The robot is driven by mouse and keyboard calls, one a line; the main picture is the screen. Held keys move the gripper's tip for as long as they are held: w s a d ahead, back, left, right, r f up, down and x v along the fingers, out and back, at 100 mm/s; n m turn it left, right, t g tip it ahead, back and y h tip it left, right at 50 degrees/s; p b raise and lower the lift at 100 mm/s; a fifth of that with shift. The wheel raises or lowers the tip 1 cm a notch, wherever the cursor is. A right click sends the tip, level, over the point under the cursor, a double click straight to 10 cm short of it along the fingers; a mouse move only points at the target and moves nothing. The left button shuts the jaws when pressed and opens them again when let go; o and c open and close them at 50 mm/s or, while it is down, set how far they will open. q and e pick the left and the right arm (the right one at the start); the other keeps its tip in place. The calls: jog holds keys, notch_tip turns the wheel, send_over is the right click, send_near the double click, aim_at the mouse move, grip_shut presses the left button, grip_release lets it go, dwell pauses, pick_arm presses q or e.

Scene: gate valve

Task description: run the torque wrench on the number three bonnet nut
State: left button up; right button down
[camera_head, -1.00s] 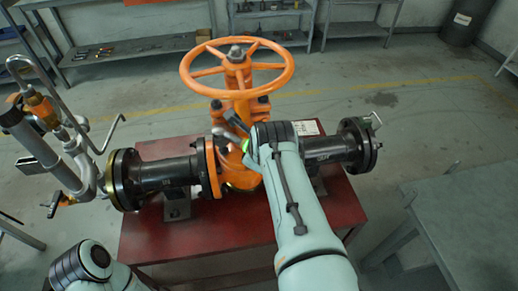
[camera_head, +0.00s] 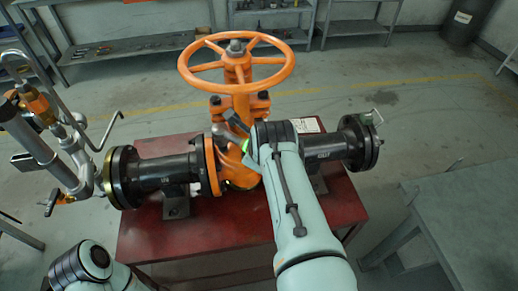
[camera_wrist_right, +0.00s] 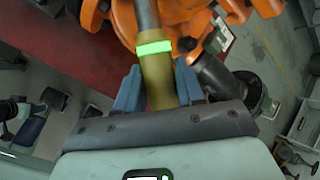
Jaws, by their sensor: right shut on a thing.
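The gate valve is an orange body with an orange handwheel (camera_head: 236,64) on top and black flanged pipes either side. Dark bonnet nuts (camera_head: 215,102) show on the orange bonnet flange below the wheel; I cannot tell which is number three. My right gripper (camera_wrist_right: 158,88) is shut on the torque wrench (camera_wrist_right: 158,80), whose olive handle carries a lit green band. The wrench shaft runs up toward the orange valve in the right wrist view, and its head is out of sight there. In the head view my right wrist hides most of the wrench. My left gripper is out of view.
The valve stands on a red table (camera_head: 205,237). Piping with an orange-handled valve (camera_head: 40,108) rises at the left. A grey bench (camera_head: 470,215) stands at the right. Shelves with tools (camera_head: 125,50) line the back. The floor between is clear.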

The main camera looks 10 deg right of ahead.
jog(key=shift+f+b, duration=1.2)
jog(key=shift+b, duration=0.05)
jog(key=shift+f+b, duration=0.4)
jog(key=shift+b, duration=0.2)
dwell(0.5)
jog(key=shift+a, duration=0.1)
dwell(0.4)
jog(key=shift+a+f+b, duration=0.1)
jog(key=shift+f+b, duration=0.05)
jog(key=shift+b, duration=0.15)
